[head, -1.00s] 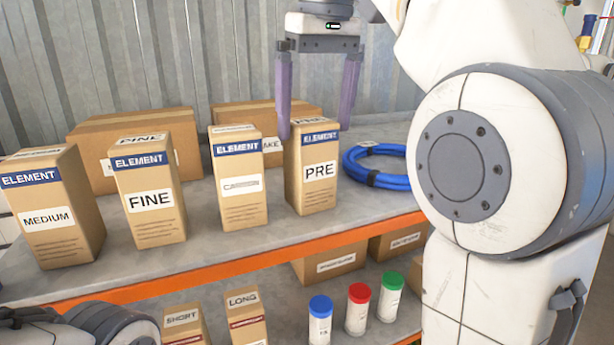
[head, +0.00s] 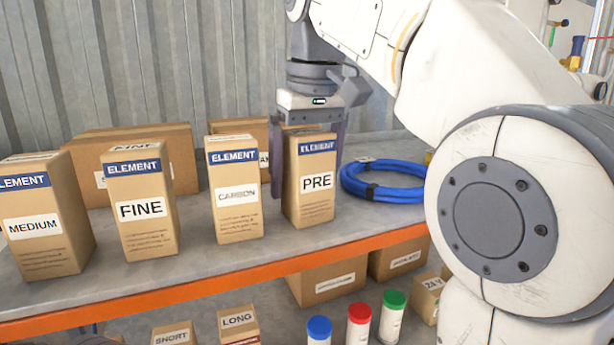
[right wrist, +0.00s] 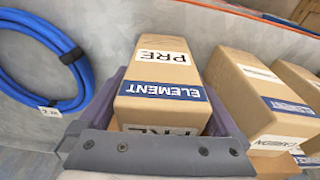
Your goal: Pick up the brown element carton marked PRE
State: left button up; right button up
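The brown PRE carton (head: 309,182) stands upright on the upper shelf, at the right end of the row of element cartons. It has a blue ELEMENT band and a white PRE label. My right gripper (head: 307,180) points down over it, with one finger on each side of the carton's upper part. The fingers look open, with little room beside the carton. In the right wrist view the PRE carton (right wrist: 165,80) lies between the two purple fingers (right wrist: 168,105). Whether they touch it is hard to tell. My left gripper is not in view.
The CARBON carton (head: 234,205) stands close left of the PRE carton, then FINE (head: 141,210) and MEDIUM (head: 47,220). A coiled blue hose (head: 384,184) lies to the right. Larger boxes (head: 140,140) stand behind. The orange shelf edge (head: 215,282) runs in front.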

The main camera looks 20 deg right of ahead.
jog(key=c, duration=1.3)
jog(key=shift+r, duration=0.1)
